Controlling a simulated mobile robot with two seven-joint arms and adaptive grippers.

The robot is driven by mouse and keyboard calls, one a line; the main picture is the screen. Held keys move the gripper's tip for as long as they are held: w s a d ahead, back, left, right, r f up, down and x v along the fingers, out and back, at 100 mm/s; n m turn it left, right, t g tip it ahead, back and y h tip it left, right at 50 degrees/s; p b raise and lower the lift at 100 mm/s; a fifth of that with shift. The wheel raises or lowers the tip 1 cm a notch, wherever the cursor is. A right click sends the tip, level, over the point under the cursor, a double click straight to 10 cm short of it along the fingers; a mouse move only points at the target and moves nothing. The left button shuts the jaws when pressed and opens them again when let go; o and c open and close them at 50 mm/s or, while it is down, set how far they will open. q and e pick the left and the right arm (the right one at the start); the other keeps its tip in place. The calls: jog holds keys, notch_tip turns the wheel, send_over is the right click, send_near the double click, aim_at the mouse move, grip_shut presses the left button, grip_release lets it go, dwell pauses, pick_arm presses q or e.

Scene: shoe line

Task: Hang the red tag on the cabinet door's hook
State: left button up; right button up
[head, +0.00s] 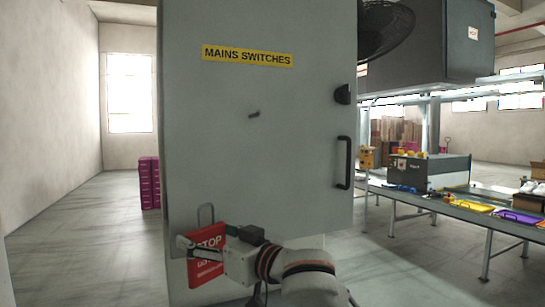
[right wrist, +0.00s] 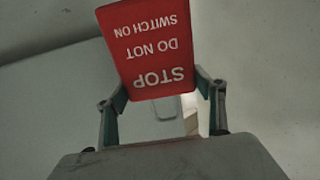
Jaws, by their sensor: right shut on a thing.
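The red tag (head: 206,272) reads STOP and hangs low in front of the cabinet door (head: 300,180), with its grey wire loop (head: 205,208) pointing up. My right gripper (head: 190,250) is shut on the tag. The right wrist view shows the tag (right wrist: 150,45) upside down, beyond the two fingers (right wrist: 162,100). The door's hook (head: 254,114) is a small dark peg below the yellow MAINS SWITCHES label (head: 247,56). The hook is bare, well above and a little right of the loop. My left gripper is in neither view.
A black door handle (head: 344,163) and a dark latch knob (head: 342,95) stick out at the door's right side. A bench with trays (head: 462,206) stands at the right. Purple crates (head: 149,182) stand behind at the left. The space before the hook is clear.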

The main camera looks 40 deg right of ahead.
jog(key=s+d+r+h, duration=0.1)
jog(key=d+r, duration=0.1)
jog(key=r, duration=0.4)
jog(key=s+d+r, duration=0.2)
jog(key=r, duration=0.4)
jog(key=m+h, duration=0.3)
send_near(247, 140)
jog(key=s+a+r, duration=0.2)
jog(key=s+a, duration=0.1)
jog(key=s, duration=0.1)
jog(key=shift+t, duration=0.3)
jog(key=shift+w+d+f, duration=0.2)
jog(key=shift+w+d, duration=0.25)
jog(key=shift+w, duration=1.15)
jog(key=shift+w+d+f, duration=0.2)
jog(key=shift+w+d, duration=0.2)
jog(key=shift+w, duration=1.2)
jog(key=shift+w+d+f, duration=0.2)
jog(key=shift+w+d, duration=0.25)
jog(key=shift+w, duration=1.15)
jog(key=shift+w+d+f, duration=0.1)
jog(key=shift+w+f, duration=0.1)
jog(key=shift+w, duration=0.1)
jog(key=shift+f, duration=0.15)
jog(key=shift+w+f, duration=0.1)
jog(key=shift+f, duration=0.1)
